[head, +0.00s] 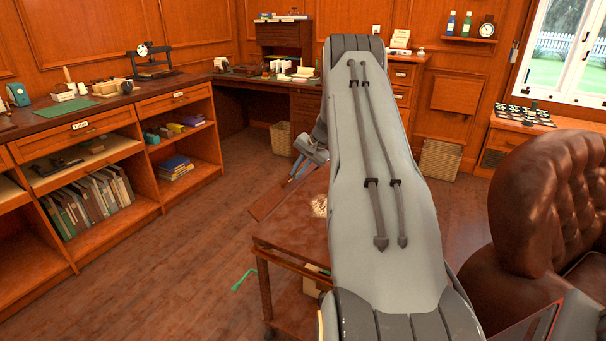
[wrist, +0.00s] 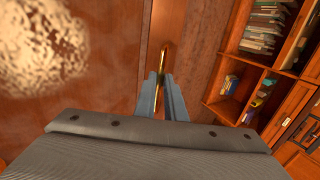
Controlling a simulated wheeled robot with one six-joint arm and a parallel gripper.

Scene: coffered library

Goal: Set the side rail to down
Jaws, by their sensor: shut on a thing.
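A low wooden cart (head: 295,258) stands in the head view, its right part hidden behind my arm. A flat reddish-brown wooden panel (head: 280,196), which looks like the side rail, rises tilted at the cart's far left side. My gripper (head: 297,172) is at the panel's upper part. In the wrist view my gripper (wrist: 162,78) is shut on a thin brass bar (wrist: 165,58), which seems to be on the rail. How the rail joins the cart is hidden.
A pale, bumpy golden thing (head: 320,207) lies on the cart top. A green hooked piece (head: 243,280) shows low at the cart's left. Open shelves (head: 115,165) line the left wall, and a leather armchair (head: 545,205) stands right. The floor (head: 140,270) at left is clear.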

